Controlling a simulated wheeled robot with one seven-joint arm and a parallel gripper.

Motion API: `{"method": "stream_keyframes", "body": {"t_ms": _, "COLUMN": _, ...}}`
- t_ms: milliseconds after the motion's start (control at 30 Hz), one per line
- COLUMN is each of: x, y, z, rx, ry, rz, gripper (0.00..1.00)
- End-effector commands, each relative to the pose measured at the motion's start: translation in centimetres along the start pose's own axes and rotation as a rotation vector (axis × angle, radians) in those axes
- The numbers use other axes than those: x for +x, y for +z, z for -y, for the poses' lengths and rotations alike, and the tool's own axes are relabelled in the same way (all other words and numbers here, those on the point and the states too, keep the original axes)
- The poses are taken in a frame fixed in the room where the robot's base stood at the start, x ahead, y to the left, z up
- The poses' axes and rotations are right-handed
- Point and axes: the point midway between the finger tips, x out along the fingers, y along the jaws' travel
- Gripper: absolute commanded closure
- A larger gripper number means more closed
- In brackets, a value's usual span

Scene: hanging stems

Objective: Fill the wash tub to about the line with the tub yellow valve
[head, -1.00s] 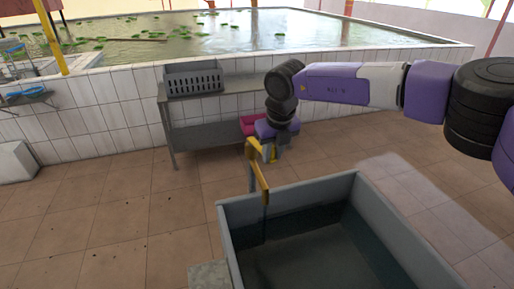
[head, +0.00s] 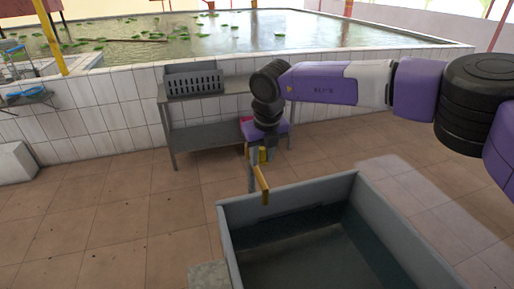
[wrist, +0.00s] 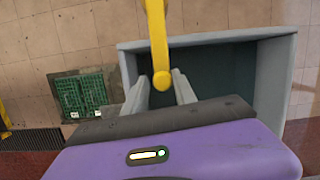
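The grey wash tub (head: 288,192) stands on the floor at the lower middle of the head view. Its inside is dark, and I cannot tell the water level or make out a fill line. A yellow bar (head: 262,185) is at its far left corner, beside a grey upright. In the wrist view the yellow bar (wrist: 157,35) runs down to a round end between the fingers of my gripper (wrist: 162,90). The fingers are apart, one on each side, with no clear contact. In the head view my wrist hides part of the yellow piece.
A grey table (head: 195,134) with a slotted grey crate (head: 193,80) stands against the white tiled pool wall behind. A green board-like panel (wrist: 82,95) lies left of the tub in the wrist view. Tiled floor (head: 110,220) is clear to the left.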

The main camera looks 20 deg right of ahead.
Motion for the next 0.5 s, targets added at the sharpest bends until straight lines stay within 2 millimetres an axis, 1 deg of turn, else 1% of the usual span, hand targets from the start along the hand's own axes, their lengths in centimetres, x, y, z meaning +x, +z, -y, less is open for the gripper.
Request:
{"method": "stream_keyframes", "body": {"t_ms": 33, "x": -0.01, "y": 0.00, "z": -0.29, "rx": -0.003, "ry": 0.003, "rz": 0.000, "gripper": 0.58}}
{"method": "stream_keyframes", "body": {"t_ms": 100, "x": -0.01, "y": 0.01, "z": -0.22, "rx": -0.002, "ry": 0.003, "rz": 0.000, "gripper": 0.44}}
{"method": "stream_keyframes", "body": {"t_ms": 200, "x": -0.01, "y": 0.00, "z": -0.11, "rx": -0.001, "ry": 0.001, "rz": 0.000, "gripper": 0.27}}
{"method": "stream_keyframes", "body": {"t_ms": 500, "x": -0.06, "y": 0.02, "z": 0.03, "rx": 0.001, "ry": 0.000, "rz": 0.000, "gripper": 0.27}}
